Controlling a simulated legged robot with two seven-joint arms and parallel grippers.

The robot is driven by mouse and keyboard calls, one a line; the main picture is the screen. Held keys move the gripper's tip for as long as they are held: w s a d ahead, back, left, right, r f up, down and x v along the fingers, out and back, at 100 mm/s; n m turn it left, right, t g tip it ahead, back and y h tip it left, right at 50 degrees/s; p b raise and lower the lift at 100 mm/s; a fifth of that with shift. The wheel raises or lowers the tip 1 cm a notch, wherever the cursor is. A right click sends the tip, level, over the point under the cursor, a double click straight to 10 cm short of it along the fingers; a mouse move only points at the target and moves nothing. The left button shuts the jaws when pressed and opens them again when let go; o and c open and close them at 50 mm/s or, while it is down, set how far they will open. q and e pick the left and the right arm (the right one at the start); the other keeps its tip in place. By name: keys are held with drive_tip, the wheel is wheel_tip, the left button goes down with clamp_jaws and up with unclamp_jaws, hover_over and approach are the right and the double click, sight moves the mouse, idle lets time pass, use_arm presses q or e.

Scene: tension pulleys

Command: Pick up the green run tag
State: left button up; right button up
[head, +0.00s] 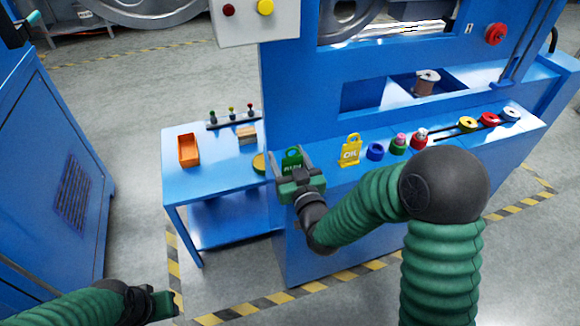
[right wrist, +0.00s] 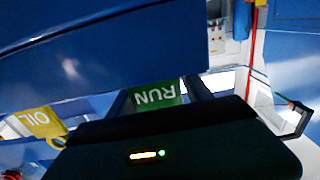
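The green run tag (head: 292,159) stands at the near left edge of the blue machine's ledge. My right gripper (head: 291,162) is at the tag, with one finger on each side of it. In the right wrist view the tag (right wrist: 156,94), lettered RUN, shows between the two spread fingers, its lower part hidden by the gripper body. The gripper looks open, and I see no clear grip on the tag. My left gripper (head: 164,304) is low at the bottom left, away from the machine; its finger opening is unclear.
A yellow OIL tag (head: 350,150) stands to the right on the ledge, followed by a blue ring (head: 375,151) and several spools. A blue side table (head: 205,172) at left holds an orange bin (head: 188,150) and a wooden block (head: 247,135).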

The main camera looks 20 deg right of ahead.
drive_tip(key=shift+d, duration=0.45)
drive_tip(key=c, duration=0.5)
drive_tip(key=shift+d, duration=0.1)
drive_tip(key=shift+c, duration=2.2)
drive_tip(key=shift+a, duration=0.35)
